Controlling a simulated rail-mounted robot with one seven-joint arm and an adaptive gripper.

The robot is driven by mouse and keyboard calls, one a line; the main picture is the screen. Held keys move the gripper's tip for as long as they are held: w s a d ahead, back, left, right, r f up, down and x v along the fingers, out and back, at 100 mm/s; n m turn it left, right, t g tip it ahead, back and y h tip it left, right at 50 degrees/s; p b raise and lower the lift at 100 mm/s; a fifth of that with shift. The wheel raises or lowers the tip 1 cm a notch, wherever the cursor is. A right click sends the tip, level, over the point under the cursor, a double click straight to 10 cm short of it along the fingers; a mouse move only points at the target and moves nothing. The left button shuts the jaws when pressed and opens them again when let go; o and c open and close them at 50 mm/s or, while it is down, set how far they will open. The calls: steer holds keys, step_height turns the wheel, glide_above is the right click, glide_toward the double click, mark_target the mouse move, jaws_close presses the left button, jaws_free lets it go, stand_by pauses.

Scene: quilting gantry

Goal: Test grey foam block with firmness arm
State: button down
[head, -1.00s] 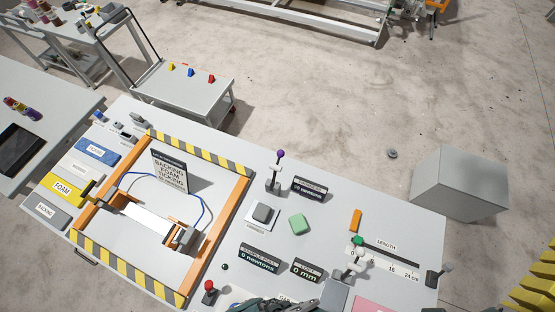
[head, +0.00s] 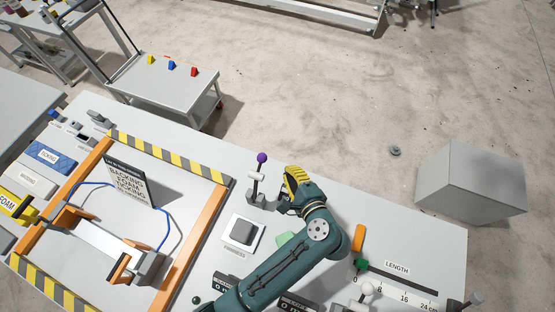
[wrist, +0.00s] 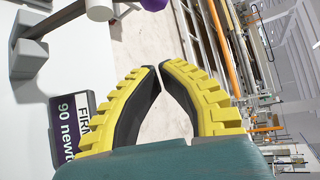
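The grey foam block (head: 242,231) sits on a white square pad (head: 230,246) marked firmness. Behind it stands the firmness arm (head: 256,185), upright, with a purple ball (head: 262,158) on top and a white collar below. The ball (wrist: 152,4) and white collar (wrist: 98,10) are cut off at the top of the wrist view. My gripper (head: 291,172) is just right of the firmness arm, apart from it. In the wrist view its yellow, dark-lined fingers (wrist: 159,68) curve together with tips almost meeting and nothing between them. The grey block is not in the wrist view.
A firmness display (wrist: 72,125) reads 90 newtons, beside my fingers. The orange-sided frame (head: 200,235) lies to the left. A length scale (head: 400,285) lies to the right. Bare tabletop lies behind the firmness arm.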

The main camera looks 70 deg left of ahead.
mark_target(258, 178)
steer(key=s+a+f+p, duration=0.1)
steer(key=s+a+p, duration=0.1)
steer(key=a, duration=0.5)
steer(key=shift+s+a, duration=0.15)
steer(key=shift+s, duration=0.3)
